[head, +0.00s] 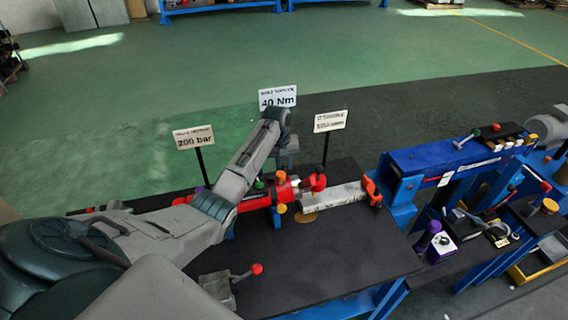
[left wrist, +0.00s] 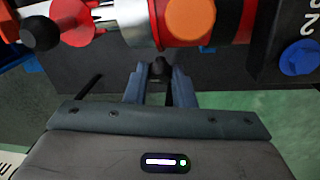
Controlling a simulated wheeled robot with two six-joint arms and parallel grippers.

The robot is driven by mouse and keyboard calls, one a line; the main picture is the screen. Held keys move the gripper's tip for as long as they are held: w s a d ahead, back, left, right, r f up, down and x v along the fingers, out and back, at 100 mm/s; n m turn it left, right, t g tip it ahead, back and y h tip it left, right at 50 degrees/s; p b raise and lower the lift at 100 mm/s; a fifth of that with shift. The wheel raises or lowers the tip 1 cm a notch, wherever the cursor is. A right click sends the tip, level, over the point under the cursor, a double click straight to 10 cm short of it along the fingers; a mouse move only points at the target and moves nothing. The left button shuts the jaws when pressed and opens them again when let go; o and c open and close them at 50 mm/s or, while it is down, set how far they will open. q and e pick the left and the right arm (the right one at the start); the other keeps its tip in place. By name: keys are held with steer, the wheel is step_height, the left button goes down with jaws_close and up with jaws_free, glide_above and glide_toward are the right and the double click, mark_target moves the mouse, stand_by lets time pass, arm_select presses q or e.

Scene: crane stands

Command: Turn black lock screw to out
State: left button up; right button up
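A red and silver cylinder (head: 262,199) lies on the black stand top in the head view, and fills the top of the left wrist view (left wrist: 185,22) with an orange knob (left wrist: 190,18) on it. A small black knob (left wrist: 158,68), which looks like a lock screw, sits below the silver band. My left gripper (left wrist: 158,74) has its fingers apart, one on each side of this black knob; I cannot tell whether they touch it. In the head view my left gripper (head: 287,158) points down over the cylinder, its fingertips hidden. My right gripper is not in view.
Another black knob (left wrist: 40,32) sits at the left by a red part. A blue knob (left wrist: 298,57) is at the right. Sign cards (head: 193,137) stand behind the cylinder. A red-tipped lever (head: 256,269) stands at the front. The black stand top (head: 350,255) is clear at front right.

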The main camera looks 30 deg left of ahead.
arm_select(q)
jaws_close()
